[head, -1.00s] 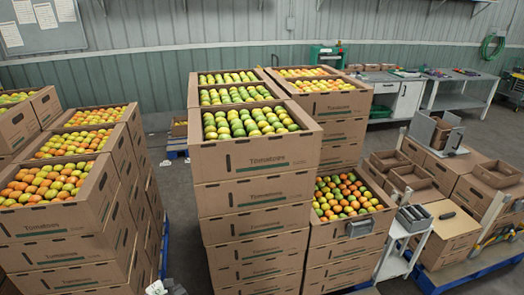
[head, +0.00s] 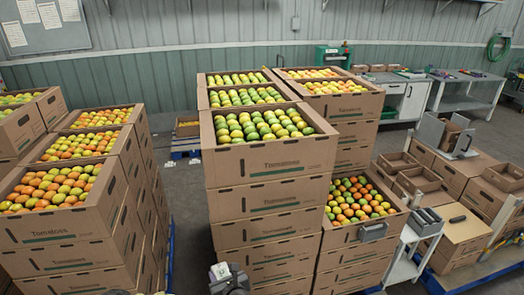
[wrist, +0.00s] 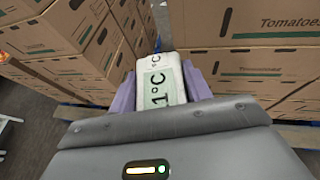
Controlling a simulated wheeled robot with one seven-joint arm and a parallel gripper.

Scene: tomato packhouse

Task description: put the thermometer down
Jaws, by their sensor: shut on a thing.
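The thermometer is a small white device with a grey-green display reading "1°C" in the wrist view (wrist: 162,88). My gripper (wrist: 160,80) is shut on it, with a purple finger on each side. In the head view the thermometer (head: 221,272) shows at the bottom middle, held at the end of my gripper (head: 228,281), in front of the stacked tomato cartons. It is held in the air, apart from the cartons. Its lower part is hidden by the gripper body in the wrist view.
A tall carton stack (head: 262,160) full of tomatoes stands ahead, with a lower open carton (head: 335,238) to its right. More stacks (head: 60,240) stand at left. A small white side table (head: 408,238) holds grey bins (head: 425,221). Floor shows between the stacks (head: 183,215).

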